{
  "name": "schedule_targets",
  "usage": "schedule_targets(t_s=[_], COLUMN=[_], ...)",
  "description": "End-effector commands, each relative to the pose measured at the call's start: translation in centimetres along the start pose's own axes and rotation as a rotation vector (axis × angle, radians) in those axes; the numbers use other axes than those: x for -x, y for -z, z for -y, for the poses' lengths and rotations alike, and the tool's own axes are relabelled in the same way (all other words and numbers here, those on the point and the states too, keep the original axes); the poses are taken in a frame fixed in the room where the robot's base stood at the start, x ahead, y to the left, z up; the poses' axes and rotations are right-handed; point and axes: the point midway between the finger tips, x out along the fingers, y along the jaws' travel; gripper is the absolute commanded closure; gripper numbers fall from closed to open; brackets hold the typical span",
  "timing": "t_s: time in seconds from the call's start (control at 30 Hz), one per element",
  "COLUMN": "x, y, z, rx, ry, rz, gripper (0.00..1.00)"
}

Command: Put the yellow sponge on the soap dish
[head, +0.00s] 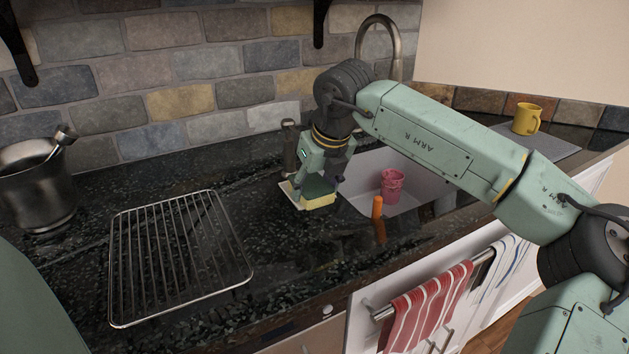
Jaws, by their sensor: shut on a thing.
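The yellow sponge (319,201) has a dark green top layer and shows in the head view on the counter's near-left side of the sink. My gripper (317,187) points down over it and is shut on it, one finger at each end. A pale edge, which looks like the soap dish (288,191), shows just left of the sponge and partly beneath it. The sponge and my gripper hide most of the dish. I cannot tell whether the sponge touches the dish or is slightly above it.
A pink cup (392,185) stands in the white sink (415,192). An orange-handled thing (377,208) stands at the sink's front edge. A wire rack (180,262) lies left on the dark counter, with a metal bucket (36,190) behind. A yellow mug (526,119) sits far right.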

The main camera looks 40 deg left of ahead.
Motion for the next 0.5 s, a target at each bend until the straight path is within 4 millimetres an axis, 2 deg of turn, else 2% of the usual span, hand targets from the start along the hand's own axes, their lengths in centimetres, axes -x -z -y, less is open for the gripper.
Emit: schedule_targets(t_s=[0.27, 0.3, 0.5], x=[-0.30, -0.31, -0.19], y=[0.14, 0.14, 0.09], z=[0.03, 0.03, 0.03], rx=[-0.001, 0.000, -0.001], ry=[0.001, 0.002, 0.001], rz=[0.000, 0.001, 0.000], gripper=[0.69, 0.46, 0.33])
